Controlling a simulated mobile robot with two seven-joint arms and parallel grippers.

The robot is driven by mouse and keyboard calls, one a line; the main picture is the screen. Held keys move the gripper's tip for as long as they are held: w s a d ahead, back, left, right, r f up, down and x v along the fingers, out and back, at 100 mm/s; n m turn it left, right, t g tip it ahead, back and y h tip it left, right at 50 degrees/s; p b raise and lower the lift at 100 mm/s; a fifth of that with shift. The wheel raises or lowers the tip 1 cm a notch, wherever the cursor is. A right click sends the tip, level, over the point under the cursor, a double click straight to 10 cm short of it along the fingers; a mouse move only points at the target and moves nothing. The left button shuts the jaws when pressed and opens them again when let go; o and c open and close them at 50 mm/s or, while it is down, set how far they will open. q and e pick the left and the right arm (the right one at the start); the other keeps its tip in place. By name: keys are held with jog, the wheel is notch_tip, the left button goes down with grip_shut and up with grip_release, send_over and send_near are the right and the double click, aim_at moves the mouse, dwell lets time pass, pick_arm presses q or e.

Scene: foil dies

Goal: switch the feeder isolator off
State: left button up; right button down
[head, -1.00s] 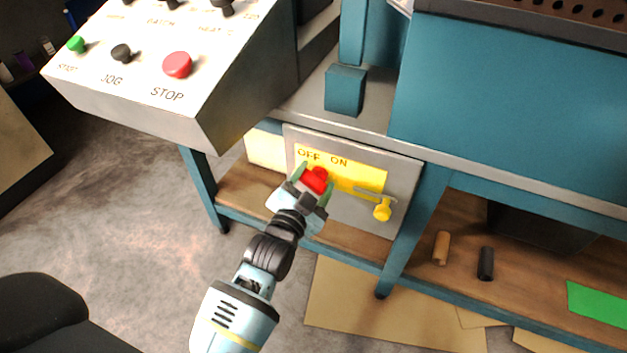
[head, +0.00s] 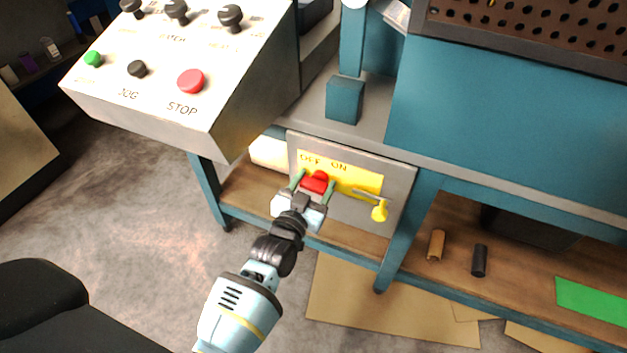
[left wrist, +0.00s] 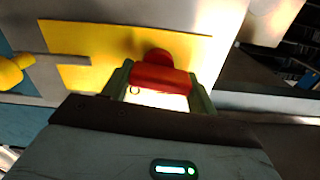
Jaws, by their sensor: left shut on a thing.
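The feeder isolator is a grey panel (head: 345,205) with a yellow plate (head: 365,182) marked OFF and ON, low on the blue machine. Its red handle (head: 318,182) sits below the lettering, near OFF. My left gripper (head: 317,185) is shut on the red handle, with one green finger on each side. In the left wrist view the red handle (left wrist: 158,78) lies between the two fingers (left wrist: 160,88). The yellow knob on a grey hasp (head: 379,211) is at the right of the plate. My right gripper is not in view.
The control console (head: 150,115) with a red STOP button (head: 190,81) overhangs at upper left. A blue table leg (head: 408,228) stands right of the panel. A tan cylinder (head: 436,245) and a black cylinder (head: 479,261) stand on the lower shelf.

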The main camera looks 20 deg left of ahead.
aim_at(311, 189)
pick_arm(q)
jog(key=shift+n+p, duration=0.3)
jog(key=shift+n, duration=0.5)
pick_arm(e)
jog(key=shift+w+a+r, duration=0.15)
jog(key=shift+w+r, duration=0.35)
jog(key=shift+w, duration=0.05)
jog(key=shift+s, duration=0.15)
pick_arm(q)
jog(key=o, duration=1)
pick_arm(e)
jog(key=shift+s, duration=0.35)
pick_arm(q)
jog(key=s+p, duration=0.1)
jog(key=s, duration=0.6)
jog(key=shift+a+p, duration=0.15)
jog(key=shift+p, duration=0.25)
jog(key=shift+s, duration=0.4)
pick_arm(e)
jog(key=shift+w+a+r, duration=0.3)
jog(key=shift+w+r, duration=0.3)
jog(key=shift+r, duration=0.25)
